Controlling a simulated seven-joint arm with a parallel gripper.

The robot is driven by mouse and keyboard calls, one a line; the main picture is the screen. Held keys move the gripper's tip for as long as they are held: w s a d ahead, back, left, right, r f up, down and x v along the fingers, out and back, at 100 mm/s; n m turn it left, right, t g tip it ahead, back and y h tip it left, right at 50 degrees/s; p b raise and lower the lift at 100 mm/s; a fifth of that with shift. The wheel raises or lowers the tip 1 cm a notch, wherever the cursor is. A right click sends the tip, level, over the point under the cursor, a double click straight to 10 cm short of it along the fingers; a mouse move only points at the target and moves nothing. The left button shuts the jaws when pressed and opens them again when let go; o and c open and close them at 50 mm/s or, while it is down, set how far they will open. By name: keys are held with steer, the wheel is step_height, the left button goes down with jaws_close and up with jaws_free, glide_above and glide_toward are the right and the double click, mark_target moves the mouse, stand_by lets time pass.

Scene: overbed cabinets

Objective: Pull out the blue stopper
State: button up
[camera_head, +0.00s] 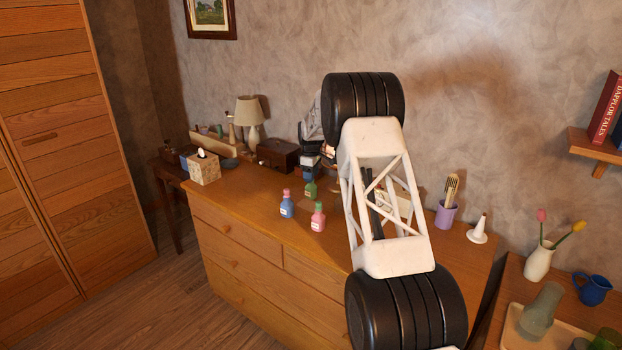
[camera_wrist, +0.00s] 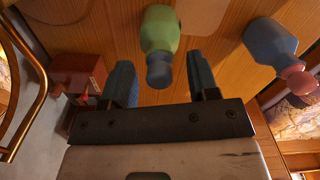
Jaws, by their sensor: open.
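The blue stopper (camera_wrist: 159,72) sits in the neck of a green bottle (camera_wrist: 160,30) in the wrist view. My gripper (camera_wrist: 162,78) is open, with one dark finger on each side of the stopper and a visible gap on both sides. In the head view the green bottle (camera_head: 310,190) stands on the wooden dresser, with its top close under my gripper. My arm hides much of the area around it there.
A blue bottle with a pink stopper (camera_head: 286,206) and a pink bottle (camera_head: 318,218) stand close by. A tissue box (camera_head: 203,167), lamp (camera_head: 249,122) and wooden box (camera_head: 278,154) are farther left. A purple pencil cup (camera_head: 446,214) is at right. The dresser's front left is clear.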

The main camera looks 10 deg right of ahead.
steer(key=c, duration=1)
steer(key=shift+r, duration=0.1)
steer(key=shift+r, duration=1.6)
steer(key=shift+s+r, duration=0.15)
steer(key=shift+s, duration=0.35)
steer(key=s+r, duration=0.1)
steer(key=s, duration=1.4)
steer(key=shift+r, duration=0.15)
steer(key=shift+d, duration=0.1)
